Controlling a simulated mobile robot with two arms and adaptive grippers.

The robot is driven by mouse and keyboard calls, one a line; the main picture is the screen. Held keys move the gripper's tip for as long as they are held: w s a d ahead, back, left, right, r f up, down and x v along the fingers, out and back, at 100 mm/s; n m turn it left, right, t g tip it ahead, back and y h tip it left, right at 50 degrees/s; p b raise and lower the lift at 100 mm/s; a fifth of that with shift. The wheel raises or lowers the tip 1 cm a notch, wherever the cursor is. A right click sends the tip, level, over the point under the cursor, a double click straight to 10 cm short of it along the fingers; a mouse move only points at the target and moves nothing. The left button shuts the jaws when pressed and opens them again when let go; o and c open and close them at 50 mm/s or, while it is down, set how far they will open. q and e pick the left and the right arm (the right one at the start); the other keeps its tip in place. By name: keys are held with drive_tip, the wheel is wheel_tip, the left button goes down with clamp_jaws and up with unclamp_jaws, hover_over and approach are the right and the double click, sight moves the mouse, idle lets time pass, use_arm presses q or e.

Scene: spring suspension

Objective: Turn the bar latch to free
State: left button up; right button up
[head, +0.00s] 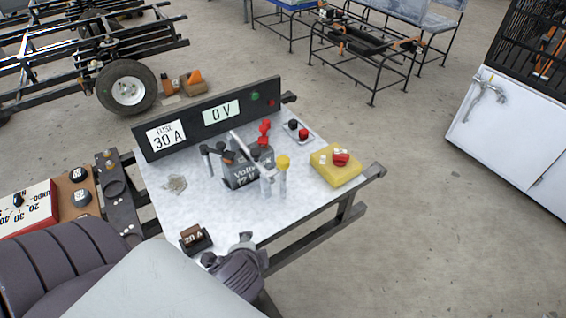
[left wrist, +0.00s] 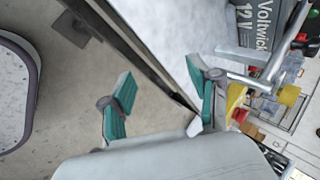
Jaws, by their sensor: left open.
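The dark battery (head: 240,176) marked Voltwick 12 V stands on a pale metal tray (head: 160,208); it also shows in the left wrist view (left wrist: 254,22). A light grey bar (head: 243,144) runs diagonally across the battery; it looks like the bar latch, and I cannot tell how its end is seated. Grey bars show beside the battery in the left wrist view. My right gripper is not seen.
A panel (head: 194,140) reading FUSE 30 A and 0 V stands behind the battery. A brown 20 A fuse block (head: 193,238), a yellow-capped post (head: 283,164) and a yellow sponge (head: 325,172) surround it. A dark frame rail (head: 345,206) borders the tray's right side.

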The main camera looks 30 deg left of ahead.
use_arm(q)
wheel_tip(320, 180, up, 2)
drive_tip(key=w+a+m+t+y, duration=0.2)
drive_tip(key=w+m, duration=0.1)
drive_tip(key=m, duration=0.2)
drive_tip(key=m+t, duration=0.8)
drive_tip(key=m, duration=1)
approach(282, 166)
drive_tip(key=p+x, duration=0.1)
drive_tip(key=x, duration=1)
drive_tip(key=shift+w+a, duration=0.2)
drive_tip(key=shift+w, duration=0.15)
clamp_jaws()
drive_tip(key=shift+n+y, duration=0.3)
